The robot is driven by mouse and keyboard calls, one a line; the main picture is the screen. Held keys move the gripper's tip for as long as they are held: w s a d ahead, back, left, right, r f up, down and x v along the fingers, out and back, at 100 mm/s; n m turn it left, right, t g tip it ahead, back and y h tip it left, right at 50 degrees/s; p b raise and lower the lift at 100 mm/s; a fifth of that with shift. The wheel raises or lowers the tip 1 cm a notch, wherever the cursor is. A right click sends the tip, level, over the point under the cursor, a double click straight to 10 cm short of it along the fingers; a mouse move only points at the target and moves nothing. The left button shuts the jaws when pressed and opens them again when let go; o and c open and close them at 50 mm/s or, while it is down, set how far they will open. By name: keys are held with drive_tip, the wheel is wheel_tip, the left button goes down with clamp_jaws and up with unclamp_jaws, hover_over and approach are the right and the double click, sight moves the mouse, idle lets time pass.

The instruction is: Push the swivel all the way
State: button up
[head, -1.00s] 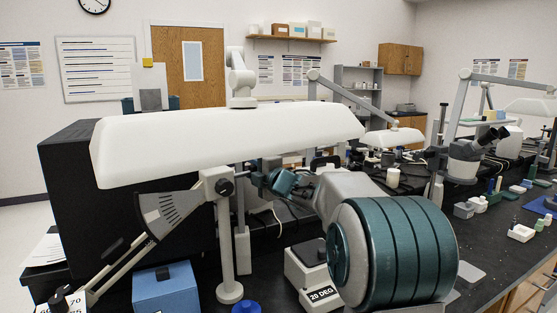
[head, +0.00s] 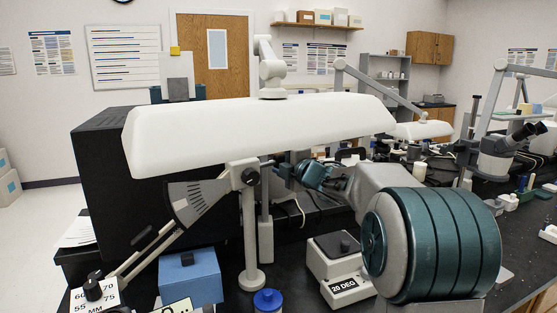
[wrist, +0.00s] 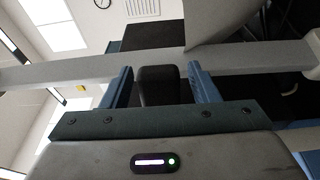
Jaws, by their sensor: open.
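A grey upright post (head: 250,225) carries a fan-shaped scale (head: 196,200) and a slanted arm (head: 148,248) running down to the left; this looks like the swivel. A black knob (head: 252,176) sits at the post's top. In the wrist view, a dark block (wrist: 158,86), apparently this knob, shows between my fingers, with the grey post (wrist: 50,74) crossing beyond. My gripper (wrist: 160,70) is open, a blue finger on each side of the block. I cannot tell whether it touches. In the head view, my gripper's tips are just right of the post, partly hidden.
A long white lamp hood (head: 255,132) hangs low over the post. A blue box (head: 190,281), a blue-capped jar (head: 267,302) and a "20 DEG" block (head: 338,270) stand around its foot. A large black cabinet (head: 105,160) stands behind.

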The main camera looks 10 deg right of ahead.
drive_tip(key=v, duration=1.3)
drive_tip(key=shift+a, duration=0.1)
